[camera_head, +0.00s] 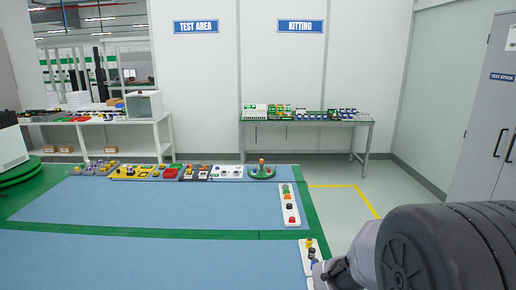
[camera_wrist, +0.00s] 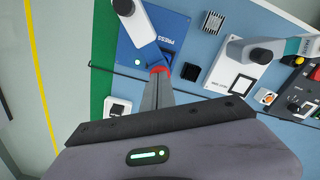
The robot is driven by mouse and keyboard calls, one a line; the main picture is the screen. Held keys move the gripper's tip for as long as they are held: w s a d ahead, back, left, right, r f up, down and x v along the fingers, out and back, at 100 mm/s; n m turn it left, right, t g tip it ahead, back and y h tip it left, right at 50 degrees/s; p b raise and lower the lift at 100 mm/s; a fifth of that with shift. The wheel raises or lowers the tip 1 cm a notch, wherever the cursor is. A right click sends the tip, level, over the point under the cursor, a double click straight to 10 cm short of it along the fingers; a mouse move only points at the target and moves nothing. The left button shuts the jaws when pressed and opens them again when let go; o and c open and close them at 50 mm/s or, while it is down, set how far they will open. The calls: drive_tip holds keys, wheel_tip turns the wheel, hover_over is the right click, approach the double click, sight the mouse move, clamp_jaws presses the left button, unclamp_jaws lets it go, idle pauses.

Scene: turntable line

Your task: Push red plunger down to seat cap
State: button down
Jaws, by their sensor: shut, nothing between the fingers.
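In the wrist view, a blue plate marked PRESS (camera_wrist: 134,52) carries a white press arm (camera_wrist: 143,30) with a dark round knob on top. The red plunger (camera_wrist: 161,69) shows as a small red patch at the lower end of that arm. My gripper (camera_wrist: 160,76) is shut and empty, with its fingertips right at the red plunger. The fingers overlap the plunger in the picture; I cannot tell whether they touch it. The cap is not visible, hidden beneath or behind the plunger and fingers. In the head view my gripper is out of sight.
A control box (camera_wrist: 300,100) is at the right edge. Green border and floor lie left.

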drive_tip(key=shift+r+p, duration=1.85)
drive_tip(key=shift+r, duration=0.45)
drive_tip(key=shift+f, duration=0.1)
drive_tip(key=s+a+r+m+t+y+b, duration=0.1)
drive_tip(key=s+a+r+m+t, duration=0.1)
drive_tip(key=s+r+m, duration=0.3)
drive_tip(key=s+a+r+m+t+y+b, duration=0.1)
drive_tip(key=s+r+m, duration=0.4)
drive_tip(key=r, duration=0.8)
drive_tip(key=s+a+t, duration=0.1)
drive_tip(key=s+t, duration=0.1)
drive_tip(key=shift+s+r+t, duration=0.2)
drive_tip(key=shift+s+t, duration=0.2)
